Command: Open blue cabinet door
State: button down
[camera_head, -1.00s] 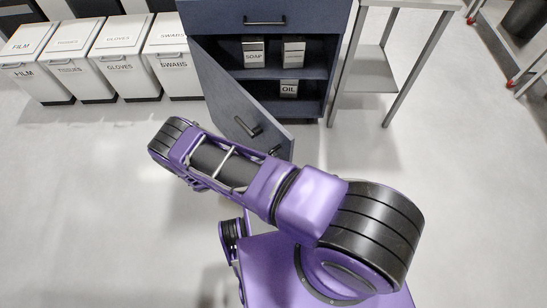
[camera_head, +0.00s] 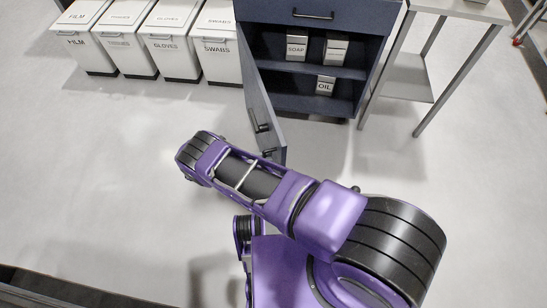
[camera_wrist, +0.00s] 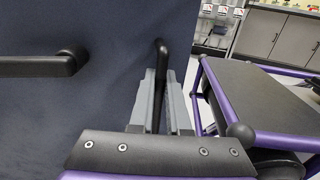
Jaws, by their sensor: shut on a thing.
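The blue cabinet (camera_head: 315,30) stands at the top of the head view with a closed drawer above an open compartment. Its blue door (camera_head: 258,95) is swung well out from the left side, nearly edge-on in the head view. A dark handle (camera_head: 262,127) shows on the door. In the wrist view the door's blue panel (camera_wrist: 75,115) fills the left, with one black handle (camera_wrist: 40,66) at left. My gripper (camera_wrist: 163,95) is shut on a second black handle (camera_wrist: 161,58) near the panel's right edge. The arm hides most of my gripper in the head view.
Boxes marked SOAP (camera_head: 297,48) and OIL (camera_head: 325,86) sit on the cabinet shelves. White bins, including SWABS (camera_head: 218,45), stand left. A metal table (camera_head: 408,80) stands close on the right. The floor (camera_head: 100,170) left of the arm is clear.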

jog(key=shift+s+a, duration=0.15)
jog(key=shift+a, duration=1)
jog(key=c, duration=1.2)
grip_release()
jog(key=shift+o, duration=0.2)
notch_tip(320, 180, up, 10)
jog(key=p, duration=0.3)
